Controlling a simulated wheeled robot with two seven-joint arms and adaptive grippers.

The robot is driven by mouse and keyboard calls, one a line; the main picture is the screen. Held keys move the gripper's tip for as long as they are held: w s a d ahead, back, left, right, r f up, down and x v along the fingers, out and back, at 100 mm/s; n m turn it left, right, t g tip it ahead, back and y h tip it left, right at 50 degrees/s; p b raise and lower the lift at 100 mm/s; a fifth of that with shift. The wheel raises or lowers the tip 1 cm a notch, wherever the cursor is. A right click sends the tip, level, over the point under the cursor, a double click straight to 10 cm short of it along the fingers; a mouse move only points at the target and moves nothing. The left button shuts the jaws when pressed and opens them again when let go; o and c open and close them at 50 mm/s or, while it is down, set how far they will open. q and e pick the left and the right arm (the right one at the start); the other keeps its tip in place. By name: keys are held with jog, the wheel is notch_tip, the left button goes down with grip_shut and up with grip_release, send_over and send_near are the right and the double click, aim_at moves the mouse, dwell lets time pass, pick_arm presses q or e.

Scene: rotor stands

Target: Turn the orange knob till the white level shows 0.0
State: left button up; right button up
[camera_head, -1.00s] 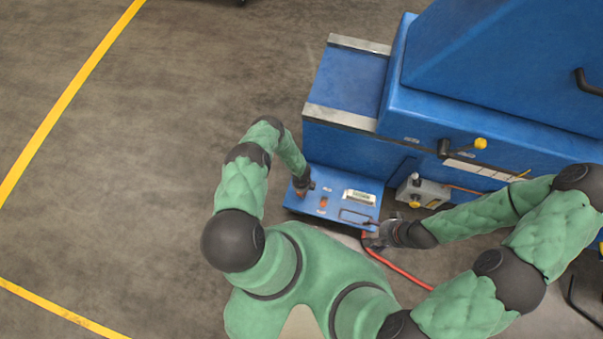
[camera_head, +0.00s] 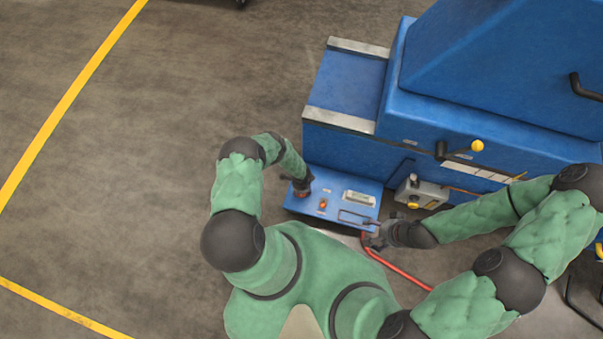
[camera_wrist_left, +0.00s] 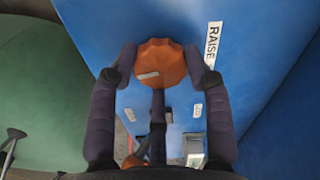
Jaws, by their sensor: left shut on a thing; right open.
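The orange knob (camera_wrist_left: 160,65) is faceted with a pale mark and sits on the blue panel (camera_head: 335,183). My left gripper (camera_wrist_left: 164,66) has a finger on each side of the knob and is shut on it; in the head view my left gripper (camera_head: 302,189) hides most of it. The white level (camera_head: 359,198) is a small pale box with a display on the panel, right of the knob. Its reading is too small to tell. My right gripper (camera_head: 375,241) is open near the panel's front right corner, by a thin dark handle (camera_head: 355,218).
A "RAISE" label (camera_wrist_left: 212,45) is beside the knob. A small orange switch (camera_head: 323,203) is on the panel. A large blue machine (camera_head: 340,85) stands behind. A grey box (camera_head: 420,193) is to the right, and a red cable (camera_head: 400,274) runs along the floor. Open floor lies left.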

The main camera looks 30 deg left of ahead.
pick_arm(q)
jog(key=shift+a+n, duration=0.2)
jog(key=shift+n, duration=1.8)
jog(key=o, duration=1.1)
jog(key=shift+o, duration=0.2)
jog(key=shift+d, duration=0.1)
jog(key=shift+r, duration=0.9)
notch_tip(320, 180, up, 10)
jog(key=shift+r, duration=0.1)
